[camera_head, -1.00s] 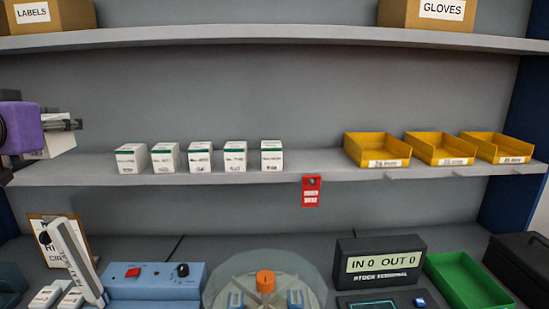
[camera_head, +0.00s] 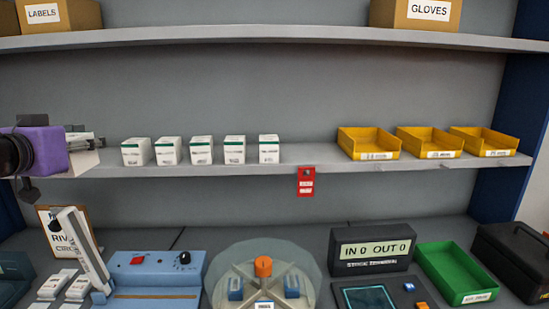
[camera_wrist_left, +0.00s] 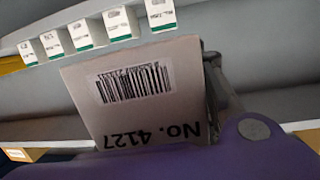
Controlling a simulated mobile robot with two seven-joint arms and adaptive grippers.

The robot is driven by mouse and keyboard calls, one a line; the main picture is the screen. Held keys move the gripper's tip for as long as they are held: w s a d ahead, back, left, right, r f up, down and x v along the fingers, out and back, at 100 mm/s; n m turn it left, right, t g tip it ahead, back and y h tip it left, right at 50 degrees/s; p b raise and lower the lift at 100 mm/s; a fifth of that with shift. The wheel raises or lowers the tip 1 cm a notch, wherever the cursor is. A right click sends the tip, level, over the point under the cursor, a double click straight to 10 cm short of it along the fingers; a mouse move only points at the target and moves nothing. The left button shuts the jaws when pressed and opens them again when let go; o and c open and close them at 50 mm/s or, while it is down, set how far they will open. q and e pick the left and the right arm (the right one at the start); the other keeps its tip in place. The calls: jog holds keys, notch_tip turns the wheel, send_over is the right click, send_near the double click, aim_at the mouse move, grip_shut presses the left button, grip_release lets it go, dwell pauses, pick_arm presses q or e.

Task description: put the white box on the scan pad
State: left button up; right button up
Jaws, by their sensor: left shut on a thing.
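My left gripper (camera_head: 84,141) comes in at the left edge, in front of the middle shelf, and is shut on a white box (camera_head: 84,161). In the left wrist view the held white box (camera_wrist_left: 125,115) shows a barcode and "No. 4127" upside down, with a gripper finger (camera_wrist_left: 222,85) at its right side. A dark pad with a teal-edged panel (camera_head: 368,298), likely the scan pad, lies on the bench in front of the stock terminal, at the bottom of the head view. Nothing rests on its visible part. My right gripper is not in view.
Several white-and-green boxes (camera_head: 201,150) stand in a row on the middle shelf (camera_head: 310,158), right of my gripper. Yellow bins (camera_head: 368,144) sit farther right. Below are a round dispenser (camera_head: 263,270), a blue device (camera_head: 155,275), the terminal (camera_head: 375,250) and a green tray (camera_head: 455,272).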

pick_arm(q)
jog(key=d+f+m+h, duration=0.2)
jog(key=d+f+h, duration=0.1)
jog(key=d+f, duration=1.2)
jog(key=s+d+f+n+y, duration=0.1)
jog(key=s+d+f+y, duration=0.1)
jog(key=s+d+f, duration=0.5)
jog(key=d+f, duration=0.4)
jog(key=f, duration=0.1)
jog(key=shift+f+n+y, duration=0.4)
jog(key=shift+s, duration=0.1)
